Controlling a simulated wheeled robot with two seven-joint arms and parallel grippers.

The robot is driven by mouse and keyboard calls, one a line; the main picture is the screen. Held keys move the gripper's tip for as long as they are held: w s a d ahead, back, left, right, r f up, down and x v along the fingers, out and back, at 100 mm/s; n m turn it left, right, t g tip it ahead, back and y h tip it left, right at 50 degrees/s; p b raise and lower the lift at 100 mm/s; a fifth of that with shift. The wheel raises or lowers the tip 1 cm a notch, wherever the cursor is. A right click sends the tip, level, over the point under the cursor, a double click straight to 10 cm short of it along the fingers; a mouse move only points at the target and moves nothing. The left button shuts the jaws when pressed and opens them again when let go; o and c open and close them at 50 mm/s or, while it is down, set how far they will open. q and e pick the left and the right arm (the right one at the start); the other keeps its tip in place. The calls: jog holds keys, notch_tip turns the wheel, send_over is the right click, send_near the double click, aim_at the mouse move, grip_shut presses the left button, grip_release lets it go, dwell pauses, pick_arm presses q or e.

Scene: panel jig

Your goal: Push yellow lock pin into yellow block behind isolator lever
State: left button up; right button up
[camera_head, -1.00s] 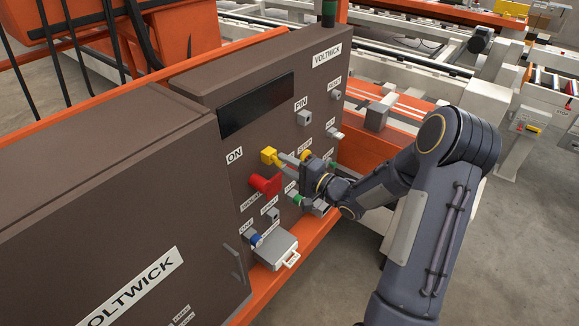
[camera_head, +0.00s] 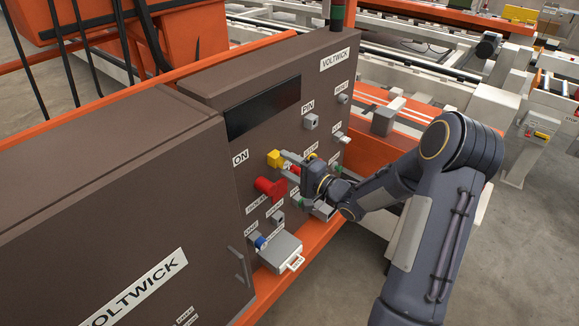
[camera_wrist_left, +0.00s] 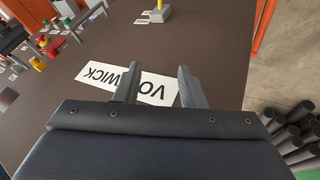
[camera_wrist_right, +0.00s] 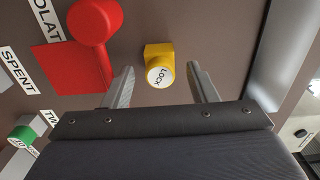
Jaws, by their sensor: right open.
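The yellow block (camera_head: 274,158) is on the brown cabinet face, above the red isolator lever (camera_head: 270,188). In the right wrist view the yellow lock pin (camera_wrist_right: 160,75) shows its round end marked LOCK, with the block (camera_wrist_right: 158,50) behind it. How deep the pin sits cannot be told. The red lever (camera_wrist_right: 92,25) is beside it on the left. My right gripper (camera_wrist_right: 160,85) is open, its fingers apart on either side of the pin, seemingly touching nothing. My left gripper (camera_wrist_left: 158,82) is open and empty in front of a VOLTWICK label.
A grey box (camera_head: 281,250) with a blue knob beside it juts out below the lever. A dark display (camera_head: 262,108) and small labelled controls share the cabinet face. An orange rail (camera_head: 320,228) runs along the cabinet's lower edge. Open floor (camera_head: 510,260) lies to the right.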

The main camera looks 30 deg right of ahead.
jog(key=shift+s+d+f, duration=0.1)
jog(key=shift+s+d, duration=0.15)
jog(key=shift+s, duration=0.25)
jog(key=b+v, duration=0.1)
jog(key=v, duration=0.5)
jog(key=shift+s, duration=0.4)
jog(key=shift+d, duration=0.1)
